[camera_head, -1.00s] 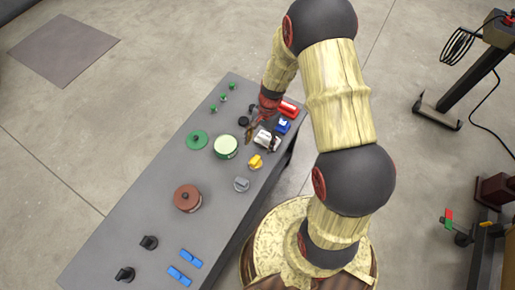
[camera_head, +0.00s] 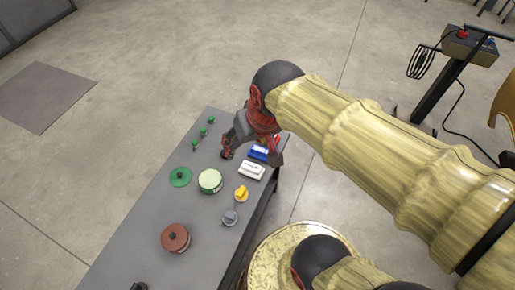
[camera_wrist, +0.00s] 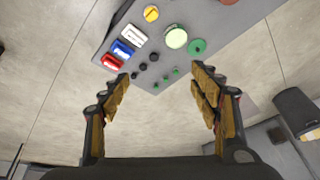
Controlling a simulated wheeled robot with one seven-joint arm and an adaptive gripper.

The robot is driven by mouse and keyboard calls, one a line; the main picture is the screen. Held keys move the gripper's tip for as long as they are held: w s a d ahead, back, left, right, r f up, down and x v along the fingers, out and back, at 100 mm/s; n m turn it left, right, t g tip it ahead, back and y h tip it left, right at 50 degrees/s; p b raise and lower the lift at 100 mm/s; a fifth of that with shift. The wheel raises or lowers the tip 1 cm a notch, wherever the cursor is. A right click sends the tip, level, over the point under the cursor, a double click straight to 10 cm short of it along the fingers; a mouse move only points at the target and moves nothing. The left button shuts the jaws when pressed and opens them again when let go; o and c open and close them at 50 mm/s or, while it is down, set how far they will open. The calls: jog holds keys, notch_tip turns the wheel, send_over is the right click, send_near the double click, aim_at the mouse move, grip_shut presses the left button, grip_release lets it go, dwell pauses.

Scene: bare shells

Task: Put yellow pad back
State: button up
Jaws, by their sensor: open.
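A small yellow piece with a raised top (camera_head: 241,193) sits on the grey table (camera_head: 150,215), between a white block (camera_head: 251,170) and a grey knob-like piece (camera_head: 230,217). It also shows at the top of the wrist view (camera_wrist: 151,13). I cannot tell if this is the yellow pad; no flat yellow pad is seen. My gripper (camera_head: 251,156) is over the far end of the table, fingers spread. In the wrist view my gripper (camera_wrist: 162,87) is wide open with nothing between its fingers; the yellow piece is beyond them.
A blue block (camera_head: 258,153) and a red block (camera_wrist: 112,62) lie beside the white one. A pale green round piece (camera_head: 210,181), a green disc (camera_head: 180,177) and a red-brown round piece (camera_head: 175,238) stand nearby. Several small knobs line the far end.

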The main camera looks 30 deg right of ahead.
jog(key=shift+n+t, duration=0.7)
jog(key=shift+n, duration=0.1)
jog(key=s+r, duration=0.2)
jog(key=s, duration=0.2)
jog(key=shift+s+r, duration=0.35)
jog(key=shift+r, duration=0.05)
jog(key=shift+f+b, duration=0.65)
